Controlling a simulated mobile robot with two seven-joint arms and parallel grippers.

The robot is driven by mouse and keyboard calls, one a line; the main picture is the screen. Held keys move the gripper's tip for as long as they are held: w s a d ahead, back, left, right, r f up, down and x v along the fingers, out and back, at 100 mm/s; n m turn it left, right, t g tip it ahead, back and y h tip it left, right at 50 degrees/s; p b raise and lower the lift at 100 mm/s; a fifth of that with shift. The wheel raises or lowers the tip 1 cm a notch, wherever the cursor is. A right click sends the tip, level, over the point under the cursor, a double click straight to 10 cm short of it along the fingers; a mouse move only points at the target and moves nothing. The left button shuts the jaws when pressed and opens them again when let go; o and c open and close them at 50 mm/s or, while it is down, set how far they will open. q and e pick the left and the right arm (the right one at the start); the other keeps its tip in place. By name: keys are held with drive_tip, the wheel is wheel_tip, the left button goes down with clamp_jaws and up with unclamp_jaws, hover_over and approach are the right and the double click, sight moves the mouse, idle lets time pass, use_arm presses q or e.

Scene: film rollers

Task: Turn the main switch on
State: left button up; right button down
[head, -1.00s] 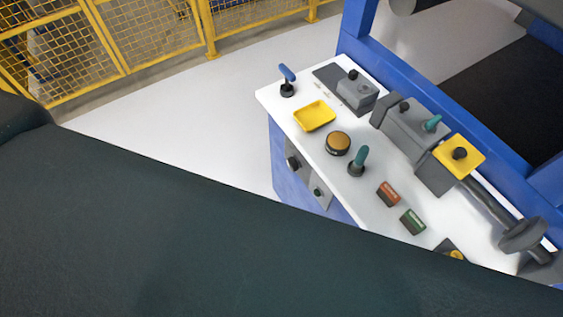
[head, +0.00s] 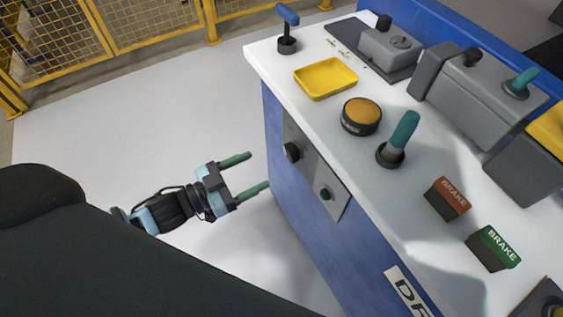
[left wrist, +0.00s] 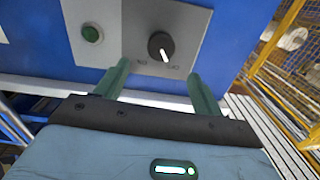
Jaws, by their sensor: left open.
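A black rotary knob (head: 292,152), which looks like the main switch, sits on a grey plate (head: 308,165) on the blue side of the console. In the left wrist view the knob (left wrist: 160,46) has a white pointer mark tilted down and slightly right; the small labels below it are unreadable. My left gripper (head: 259,170) is open and empty, its green fingers pointing at the plate. In the left wrist view the knob appears just beyond the gap between the fingertips (left wrist: 159,70), apart from them. My right gripper is not in view.
A green button (head: 326,193) shares the plate with the knob. The white console top (head: 300,110) overhangs above, with a yellow tray (head: 325,78), a teal-handled lever (head: 402,135) and brake buttons (head: 448,197). A yellow fence (head: 150,35) stands behind clear floor.

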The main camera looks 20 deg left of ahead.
sight(286, 154)
use_arm(q)
drive_tip(key=shift+w+r, duration=0.1)
drive_tip(key=shift+w, duration=0.15)
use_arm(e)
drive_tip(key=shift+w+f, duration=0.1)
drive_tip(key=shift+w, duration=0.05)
use_arm(q)
drive_tip(key=b+x, duration=0.1)
drive_tip(key=x, duration=0.5)
drive_tip(key=shift+w+d, duration=0.2)
drive_tip(key=shift+d, duration=0.05)
drive_tip(key=shift+w+d, duration=0.35)
drive_tip(key=shift+w, duration=0.1)
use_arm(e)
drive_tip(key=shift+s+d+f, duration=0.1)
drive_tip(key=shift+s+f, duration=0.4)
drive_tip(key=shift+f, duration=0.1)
use_arm(q)
drive_tip(key=c, duration=1)
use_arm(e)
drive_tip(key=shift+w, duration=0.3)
